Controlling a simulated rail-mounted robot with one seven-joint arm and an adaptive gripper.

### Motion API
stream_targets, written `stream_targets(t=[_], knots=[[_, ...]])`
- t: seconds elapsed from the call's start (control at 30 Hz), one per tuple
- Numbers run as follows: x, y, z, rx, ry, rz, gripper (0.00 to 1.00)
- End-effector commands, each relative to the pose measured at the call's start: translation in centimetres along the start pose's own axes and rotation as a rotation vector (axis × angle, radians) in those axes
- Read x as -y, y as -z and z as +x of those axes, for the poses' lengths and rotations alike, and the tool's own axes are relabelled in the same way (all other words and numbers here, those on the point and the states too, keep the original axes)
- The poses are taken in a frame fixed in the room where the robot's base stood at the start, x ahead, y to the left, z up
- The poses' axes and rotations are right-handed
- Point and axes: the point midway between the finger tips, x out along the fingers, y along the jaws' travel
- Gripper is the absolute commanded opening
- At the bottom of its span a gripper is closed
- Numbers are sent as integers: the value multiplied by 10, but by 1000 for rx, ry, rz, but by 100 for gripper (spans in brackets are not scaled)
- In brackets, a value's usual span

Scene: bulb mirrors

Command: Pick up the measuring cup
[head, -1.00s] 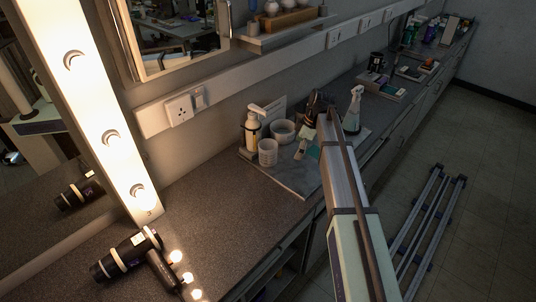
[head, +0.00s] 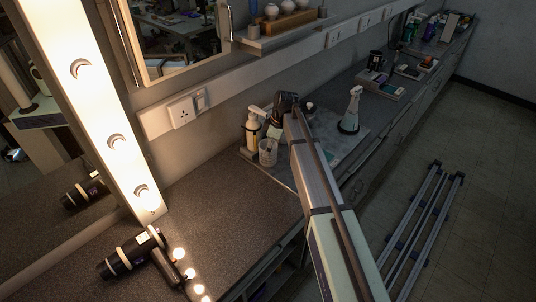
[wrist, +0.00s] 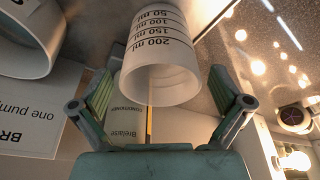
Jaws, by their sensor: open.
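The measuring cup (head: 268,153) is a small translucent white cup on the grey mat at the near end of the group of bottles. In the wrist view the measuring cup (wrist: 163,72) fills the middle, with black ml marks on its side. My gripper (wrist: 165,95) is open, with one green-grey finger to each side of the cup and no finger seen touching it. In the head view my gripper (head: 287,104) is just behind and right of the cup, partly hidden by my arm.
A white pump bottle (head: 252,132) stands close left of the cup. A white round tub (wrist: 28,42) is near in the wrist view. A spray bottle (head: 350,115) stands right of my arm.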

Motion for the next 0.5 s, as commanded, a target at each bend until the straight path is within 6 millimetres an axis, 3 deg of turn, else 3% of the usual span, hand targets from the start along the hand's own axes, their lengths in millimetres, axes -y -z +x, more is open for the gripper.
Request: stream_targets(t=[0.3, 0.5], knots=[[1, -1, 40, 1, 2, 1, 100], [0, -1, 43, 0, 0, 1, 100]])
